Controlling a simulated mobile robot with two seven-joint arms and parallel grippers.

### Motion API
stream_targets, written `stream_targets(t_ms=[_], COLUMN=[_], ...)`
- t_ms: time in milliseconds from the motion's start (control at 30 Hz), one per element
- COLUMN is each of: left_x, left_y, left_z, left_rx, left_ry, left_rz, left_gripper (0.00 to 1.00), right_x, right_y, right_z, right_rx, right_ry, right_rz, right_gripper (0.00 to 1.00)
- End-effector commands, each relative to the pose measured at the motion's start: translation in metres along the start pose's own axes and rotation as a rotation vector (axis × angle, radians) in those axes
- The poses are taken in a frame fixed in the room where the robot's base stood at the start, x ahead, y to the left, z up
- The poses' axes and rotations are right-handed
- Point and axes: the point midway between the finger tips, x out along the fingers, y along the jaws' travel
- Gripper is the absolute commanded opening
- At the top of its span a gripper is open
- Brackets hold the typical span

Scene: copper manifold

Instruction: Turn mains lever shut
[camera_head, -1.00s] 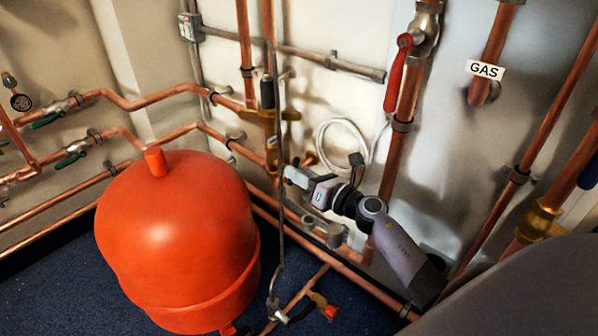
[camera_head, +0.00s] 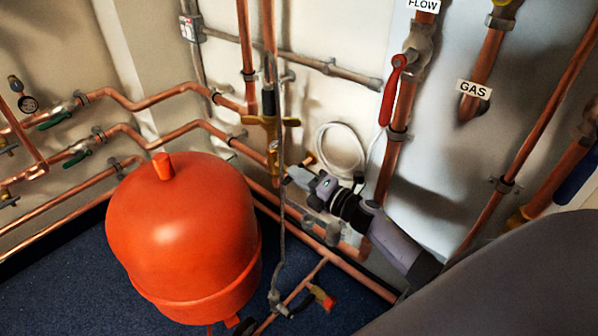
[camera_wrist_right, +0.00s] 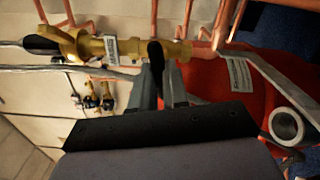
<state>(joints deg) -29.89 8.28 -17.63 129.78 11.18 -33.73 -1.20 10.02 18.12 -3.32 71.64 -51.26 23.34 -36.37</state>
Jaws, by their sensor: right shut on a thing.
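A brass valve assembly (camera_head: 268,123) stands upright on the copper pipe at the wall, behind the red tank; it also shows in the right wrist view (camera_wrist_right: 98,47), with a white tag on it. My right gripper (camera_head: 288,174) reaches in from the lower right to the lower part of this brass assembly. In the right wrist view, my right gripper (camera_wrist_right: 158,75) is shut on a black lever (camera_wrist_right: 156,56) that stands up between its fingers, against the brass body. The lever's lower end is hidden between the fingers. My left gripper is not in view.
A red tank (camera_head: 183,235) stands left of my right arm. A thin grey hose (camera_head: 282,225) hangs close to my gripper. A red lever (camera_head: 390,97) sits on a pipe up to the right. Copper pipes run low along the wall beneath my arm.

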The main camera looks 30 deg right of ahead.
Motion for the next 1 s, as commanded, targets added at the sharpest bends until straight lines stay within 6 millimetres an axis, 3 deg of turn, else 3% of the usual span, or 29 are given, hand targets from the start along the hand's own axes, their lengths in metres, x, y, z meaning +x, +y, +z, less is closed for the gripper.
stream_targets(t_ms=[400, 1000], left_x=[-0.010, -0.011], left_y=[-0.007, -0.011], left_z=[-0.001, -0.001], left_rx=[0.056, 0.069], left_ry=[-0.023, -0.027], left_rz=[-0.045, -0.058], left_gripper=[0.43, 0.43], right_x=[-0.001, -0.001], right_y=[0.000, -0.001], right_z=[-0.001, -0.001], right_rx=[0.249, 0.314], right_ry=[0.002, 0.001], right_rz=[-0.002, -0.001], right_gripper=[0.00, 0.00])
